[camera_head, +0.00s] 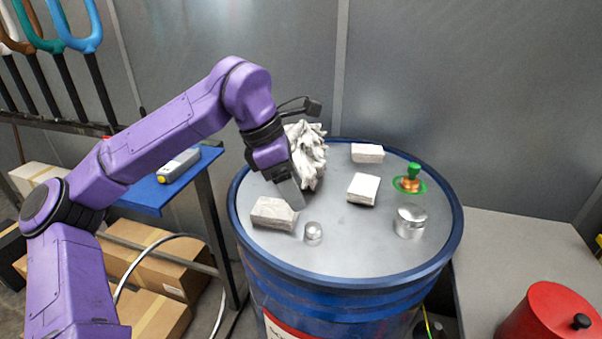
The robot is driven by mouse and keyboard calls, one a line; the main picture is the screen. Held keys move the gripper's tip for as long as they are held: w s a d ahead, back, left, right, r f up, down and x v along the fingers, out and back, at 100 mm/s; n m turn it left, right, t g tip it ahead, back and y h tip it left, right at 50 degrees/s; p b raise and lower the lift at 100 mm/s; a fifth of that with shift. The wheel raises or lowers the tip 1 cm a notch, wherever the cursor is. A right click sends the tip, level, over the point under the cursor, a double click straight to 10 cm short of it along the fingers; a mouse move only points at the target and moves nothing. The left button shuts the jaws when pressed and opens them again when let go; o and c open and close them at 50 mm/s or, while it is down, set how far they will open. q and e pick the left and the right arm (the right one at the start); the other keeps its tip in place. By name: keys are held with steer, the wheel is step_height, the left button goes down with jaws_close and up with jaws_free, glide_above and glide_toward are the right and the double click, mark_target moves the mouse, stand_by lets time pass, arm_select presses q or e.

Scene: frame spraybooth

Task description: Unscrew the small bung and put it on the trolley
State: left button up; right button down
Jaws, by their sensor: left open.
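The small bung (313,234) is a short silver cap on the front left of the blue drum's lid (335,255). A larger silver bung (410,222) stands at the lid's right. My left gripper (297,200) points down over the lid, just behind and left of the small bung, and is open with nothing seen in it. Its fingers overlap in this view, so the gap between them is hard to see. A blue-topped stand (140,195), which may be the trolley, is left of the drum, partly behind my left arm. My right gripper is out of view.
Pale blocks (272,213) and a crumpled white rag (308,150) lie on the lid close to my gripper. A green and copper fitting (411,180) stands at the lid's right. A grey and yellow device (179,165) lies on the blue top. A red can (550,315) is at lower right.

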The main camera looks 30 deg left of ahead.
mark_target(313, 226)
arm_select(q)
steer(key=x, duration=0.9)
steer(key=shift+s+f, duration=0.25)
steer(key=shift+f, duration=0.05)
steer(key=c, duration=1.1)
steer(key=o, duration=0.5)
steer(key=shift+c, duration=0.2)
steer(key=c, duration=0.4)
steer(key=shift+d+f+n+t+y+b, duration=0.2)
steer(key=shift+n+t+y+b, duration=0.15)
steer(key=shift+n+b, duration=0.6)
steer(key=shift+r+n+t, duration=0.1)
steer(key=shift+n+t, duration=0.15)
steer(key=shift+n, duration=0.6)
steer(key=shift+r+n+y, duration=0.15)
steer(key=shift+n+y, duration=0.2)
steer(key=shift+n, duration=0.15)
